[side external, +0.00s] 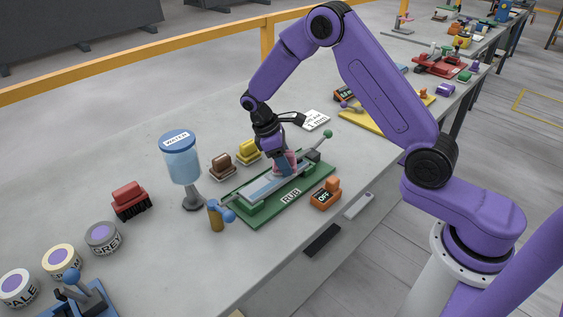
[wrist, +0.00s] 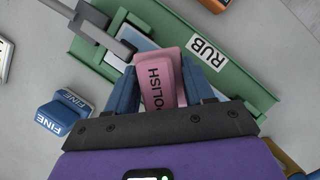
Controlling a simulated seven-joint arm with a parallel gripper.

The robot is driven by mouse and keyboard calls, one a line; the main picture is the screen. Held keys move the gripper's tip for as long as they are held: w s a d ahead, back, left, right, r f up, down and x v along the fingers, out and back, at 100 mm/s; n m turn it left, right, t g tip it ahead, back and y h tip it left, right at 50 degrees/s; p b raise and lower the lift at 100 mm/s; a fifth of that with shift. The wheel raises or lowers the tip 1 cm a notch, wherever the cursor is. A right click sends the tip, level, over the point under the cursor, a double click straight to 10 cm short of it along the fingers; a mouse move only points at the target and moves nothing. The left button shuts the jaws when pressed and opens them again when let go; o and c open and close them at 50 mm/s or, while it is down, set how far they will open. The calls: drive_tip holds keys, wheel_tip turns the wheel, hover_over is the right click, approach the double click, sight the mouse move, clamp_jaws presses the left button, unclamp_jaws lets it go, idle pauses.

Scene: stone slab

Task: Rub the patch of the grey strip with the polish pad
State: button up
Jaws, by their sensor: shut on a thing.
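My gripper (side external: 283,161) is shut on the pink polish pad (wrist: 156,80), which is marked POLISH; the blue fingers stand on either side of it in the wrist view. The pad shows as a small pink patch (side external: 291,157) in the side view, partly hidden by the fingers. The grey strip (side external: 259,190) lies in a green fixture (side external: 257,219) labelled RUB. The pad is over the strip's right part in the side view; I cannot tell whether it touches. Part of the strip (wrist: 131,36) shows beyond the pad in the wrist view, and no patch is clearly distinguishable.
A water dispenser (side external: 182,160) stands left of the fixture, with brown (side external: 222,167) and yellow (side external: 249,152) blocks behind. An orange OFF box (side external: 325,194) sits in front right. A blue FINE block (wrist: 66,111) lies beside the fixture. A red brush (side external: 130,200) stands further left.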

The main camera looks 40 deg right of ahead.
sight(271, 183)
drive_tip(key=shift+a, duration=1.8)
drive_tip(key=shift+a+f, duration=0.15)
drive_tip(key=shift+a, duration=1.7)
drive_tip(key=shift+s, duration=0.1)
drive_tip(key=shift+d+r, duration=0.15)
drive_tip(key=shift+r, duration=2.9)
drive_tip(key=shift+r, duration=1.5)
